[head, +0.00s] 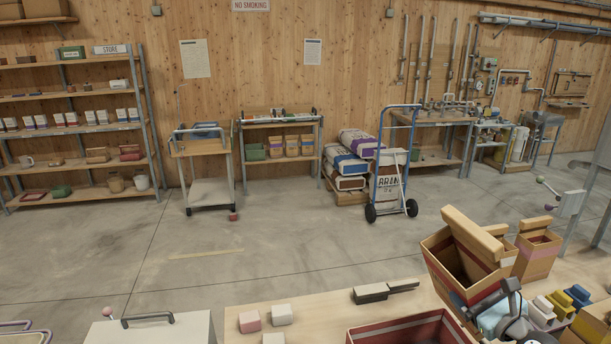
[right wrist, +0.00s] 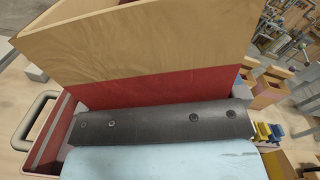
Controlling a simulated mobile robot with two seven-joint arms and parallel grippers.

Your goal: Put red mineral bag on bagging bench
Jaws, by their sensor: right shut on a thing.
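The red mineral bag (head: 447,262) is a tan, open-topped bag, tilted, at the lower right of the head view. In the right wrist view the bag (right wrist: 165,45) fills the top, with a red band along its lower part. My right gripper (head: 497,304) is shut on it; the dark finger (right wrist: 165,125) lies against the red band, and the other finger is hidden. The bag is above or beside a red-walled tray (head: 418,328); the gap cannot be told. A pale wooden bench top (head: 300,300) lies below; whether it is the bagging bench is unclear. My left gripper is not in view.
Another tan bag with a pinkish band (head: 537,250) stands right of the held one. Small yellow, blue and white blocks (head: 560,303) are near my right gripper. A black scoop-like tool (head: 371,294) and pale blocks (head: 281,314) lie on the bench. A hand truck (head: 388,180) stands behind.

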